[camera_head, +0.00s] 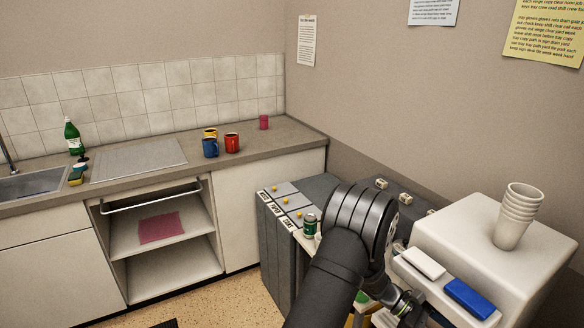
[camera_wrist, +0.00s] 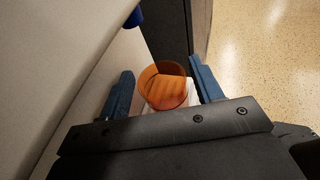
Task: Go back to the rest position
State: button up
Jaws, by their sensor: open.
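My gripper (camera_wrist: 162,84) is open in the wrist view, with its two blue fingers apart. An orange see-through cup (camera_wrist: 172,98) shows between and beyond the fingers, and a white surface shows by its base. I cannot tell whether the fingers touch the cup. In the head view my arm reaches from the bottom middle to the right, and its end is low beside the white dispenser (camera_head: 540,262), mostly hidden by the arm.
Stacked cups (camera_head: 516,215) stand on the dispenser, which has a blue lever (camera_head: 468,297) and a white one (camera_head: 422,263). Grey labelled bins (camera_head: 275,245) and a green can (camera_head: 310,226) are left of my arm. The counter (camera_head: 283,139) holds mugs. Floor is free at lower left.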

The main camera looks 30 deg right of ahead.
jog(key=w+a+r+n+t+h, duration=0.25)
jog(key=w+a, duration=0.25)
jog(key=w, duration=0.7)
jog(key=w+a+r+n+t+h, duration=0.2)
jog(key=w+a+n+t+h, duration=0.15)
jog(key=w, duration=0.75)
jog(key=w+a+r+n+t+h, duration=0.25)
jog(key=w+a+n+t, duration=0.2)
jog(key=w, duration=0.75)
jog(key=w+a+r+n+t+y, duration=0.1)
jog(key=w+a+n+t, duration=0.4)
jog(key=a, duration=0.7)
jog(key=w+a+r+n+t+y, duration=0.2)
jog(key=w+a+r+n+t, duration=0.1)
jog(key=w+a+n+t, duration=0.3)
jog(key=w+a+t, duration=0.2)
jog(key=w+a, duration=0.2)
jog(key=a, duration=0.2)
jog(key=shift+a+r, duration=0.2)
jog(key=shift+a, duration=0.1)
